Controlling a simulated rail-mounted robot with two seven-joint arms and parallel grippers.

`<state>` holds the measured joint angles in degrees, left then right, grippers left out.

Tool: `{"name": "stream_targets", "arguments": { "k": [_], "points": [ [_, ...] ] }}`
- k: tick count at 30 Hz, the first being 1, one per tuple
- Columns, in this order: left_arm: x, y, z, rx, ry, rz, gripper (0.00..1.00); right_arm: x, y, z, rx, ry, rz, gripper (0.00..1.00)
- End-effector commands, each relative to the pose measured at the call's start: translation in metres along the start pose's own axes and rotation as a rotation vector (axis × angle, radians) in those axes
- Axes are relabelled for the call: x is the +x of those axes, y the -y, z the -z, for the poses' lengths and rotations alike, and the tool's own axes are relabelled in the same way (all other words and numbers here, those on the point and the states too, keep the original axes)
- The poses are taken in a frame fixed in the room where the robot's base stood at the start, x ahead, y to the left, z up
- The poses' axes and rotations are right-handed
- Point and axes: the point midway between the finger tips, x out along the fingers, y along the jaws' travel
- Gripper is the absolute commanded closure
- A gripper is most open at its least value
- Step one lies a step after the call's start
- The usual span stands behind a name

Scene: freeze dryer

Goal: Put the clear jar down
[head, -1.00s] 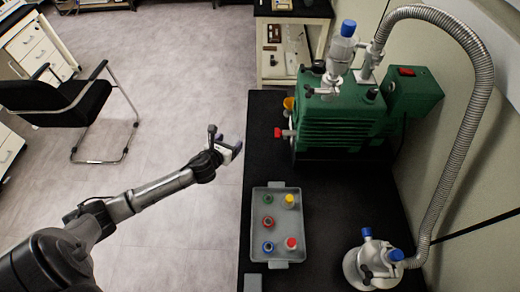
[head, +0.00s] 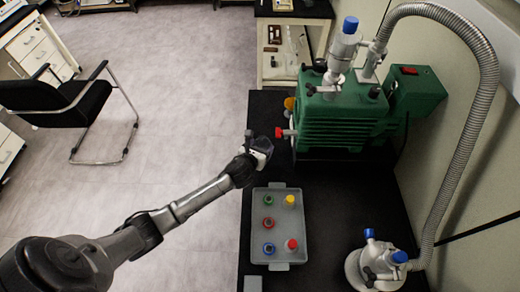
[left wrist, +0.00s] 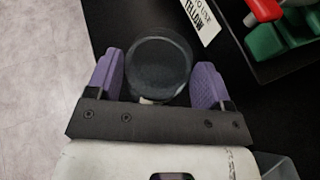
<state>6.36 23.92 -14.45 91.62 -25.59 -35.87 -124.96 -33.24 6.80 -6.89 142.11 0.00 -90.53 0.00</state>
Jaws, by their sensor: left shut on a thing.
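My left gripper (head: 257,143) is over the left edge of the black bench, just beyond the grey tray and left of the green pump. In the left wrist view its purple fingers (left wrist: 157,82) are shut on the clear jar (left wrist: 160,62). The jar shows as a round rim with the dark bench seen through it. In the head view the jar is too small and dark to make out. I cannot tell whether its base touches the bench. My right gripper is not in view.
The grey tray (head: 258,228) holds several vials with coloured caps. The green pump (head: 345,115) has a red knob (head: 279,133) close to the gripper. A white label (left wrist: 196,22) lies near the jar. A metal flask top (head: 378,262) with a hose stands at the front right.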

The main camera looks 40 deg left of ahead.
Motion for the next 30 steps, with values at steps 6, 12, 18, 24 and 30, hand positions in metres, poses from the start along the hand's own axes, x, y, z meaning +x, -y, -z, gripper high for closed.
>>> {"name": "stream_targets", "arguments": {
  "k": [6, 12, 18, 24, 30],
  "points": [
    [0.0031, 0.0, 0.0081, 0.0, 0.001, 0.001, 0.53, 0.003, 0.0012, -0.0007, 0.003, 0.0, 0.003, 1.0],
    [0.0037, -0.0001, 0.0099, 0.0, 0.001, 0.0, 0.53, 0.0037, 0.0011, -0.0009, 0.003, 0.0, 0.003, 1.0],
    [0.0041, -0.0002, 0.0112, 0.001, 0.001, 0.0, 0.14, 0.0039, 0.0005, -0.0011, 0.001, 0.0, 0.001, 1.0],
    [0.004, -0.0002, 0.0111, 0.0, 0.001, 0.0, 0.0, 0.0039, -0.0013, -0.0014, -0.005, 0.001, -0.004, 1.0],
    [0.0033, -0.0001, 0.0092, -0.001, 0.001, 0.001, 0.0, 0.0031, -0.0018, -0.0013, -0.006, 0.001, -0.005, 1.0]
  ]
}}
